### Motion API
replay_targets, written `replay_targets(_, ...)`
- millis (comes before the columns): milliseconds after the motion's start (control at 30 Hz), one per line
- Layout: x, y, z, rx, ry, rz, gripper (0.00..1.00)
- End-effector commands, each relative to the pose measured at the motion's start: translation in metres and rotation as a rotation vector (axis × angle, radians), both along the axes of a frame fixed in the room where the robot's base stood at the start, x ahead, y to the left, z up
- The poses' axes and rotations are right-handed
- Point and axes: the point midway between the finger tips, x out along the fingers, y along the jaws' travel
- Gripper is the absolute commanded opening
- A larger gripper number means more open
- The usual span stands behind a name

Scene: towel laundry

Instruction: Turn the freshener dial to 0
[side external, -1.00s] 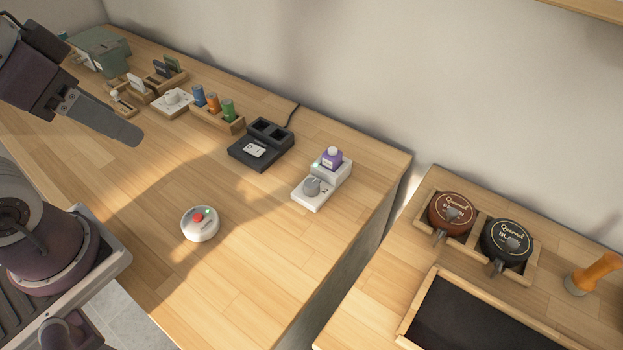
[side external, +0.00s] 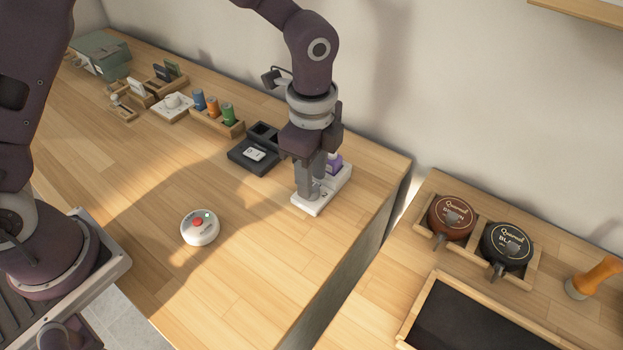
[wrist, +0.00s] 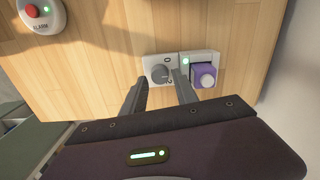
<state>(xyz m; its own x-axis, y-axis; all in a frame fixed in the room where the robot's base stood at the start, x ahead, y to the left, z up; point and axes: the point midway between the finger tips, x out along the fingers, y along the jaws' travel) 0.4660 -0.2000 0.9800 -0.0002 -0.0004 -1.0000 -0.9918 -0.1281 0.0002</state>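The freshener (side external: 318,207) is a white base with a round grey dial and a purple bottle (side external: 335,164) with a white cap. In the wrist view the grey dial (wrist: 160,74) sits on the base's left half, with a 0 mark above it and another mark at its lower right. My gripper (side external: 311,196) points down at the dial end. In the wrist view its two fingers (wrist: 160,80) are apart, one on either side of the dial; I cannot tell whether they touch it. The fingers largely hide the dial in the side view.
A black charger (side external: 250,160) stands just left of the freshener, and the purple bottle is close to the right finger. A white alarm puck with a red button (side external: 198,223) is at the front left. The table's right edge and a gap are near.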

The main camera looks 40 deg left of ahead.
Motion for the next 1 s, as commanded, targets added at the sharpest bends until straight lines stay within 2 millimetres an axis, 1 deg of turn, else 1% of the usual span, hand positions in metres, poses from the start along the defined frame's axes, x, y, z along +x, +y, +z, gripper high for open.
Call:
replay_targets(33, 0.0, 0.0, -0.007, 0.001, 0.002, 0.0, 0.35)
replay_targets(133, 0.0, 0.0, -0.015, 0.0, 0.0, 0.001, 0.35)
replay_targets(367, 0.0, 0.0, -0.017, 0.0, -0.002, 0.002, 0.35)
replay_targets(400, 0.0, 0.0, -0.017, 0.0, -0.002, 0.003, 0.31)
replay_targets(567, 0.0, 0.0, -0.017, 0.0, -0.002, 0.003, 0.0)
replay_targets(833, 0.0, 0.0, -0.016, -0.001, -0.002, 0.016, 0.0)
replay_targets(1000, 0.0, 0.0, -0.016, 0.0, -0.002, 0.078, 0.0)
